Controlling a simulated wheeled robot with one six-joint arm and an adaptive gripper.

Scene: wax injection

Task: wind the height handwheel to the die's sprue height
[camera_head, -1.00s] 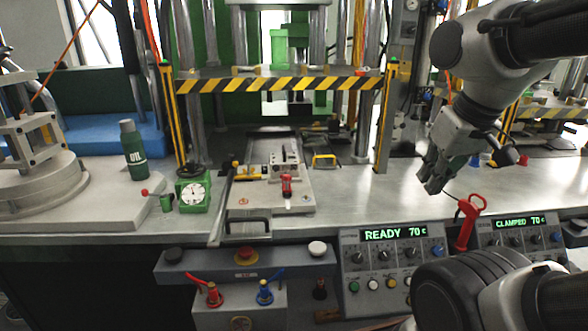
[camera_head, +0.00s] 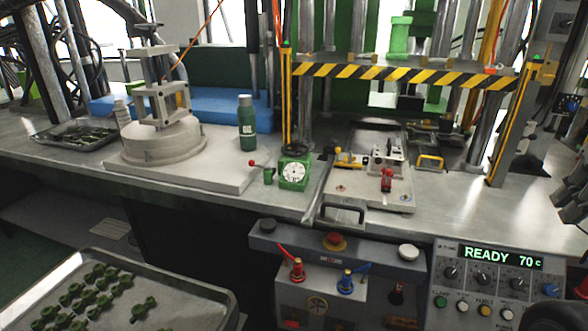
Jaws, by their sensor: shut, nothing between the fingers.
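A green box with a round white dial (camera_head: 294,173) stands on the bench front, left of the press. At its left side are a small green wheel-like part (camera_head: 268,176) and a red knob (camera_head: 252,163), which look like the height handwheel and its handle. The dial reading is too small to tell. A pale metal block (camera_head: 388,157), perhaps the die, sits on a flat plate (camera_head: 350,195) with a red clamp (camera_head: 386,180). My gripper (camera_head: 572,208) is partly cut off at the right edge, shut and empty, far right of the dial box.
A green bottle (camera_head: 246,123) and a round-based fixture (camera_head: 165,140) stand left of the dial box. A striped guard bar (camera_head: 400,72) crosses the press. A control box (camera_head: 490,262) reads READY 70 c. A tray (camera_head: 215,293) of green parts is at lower left.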

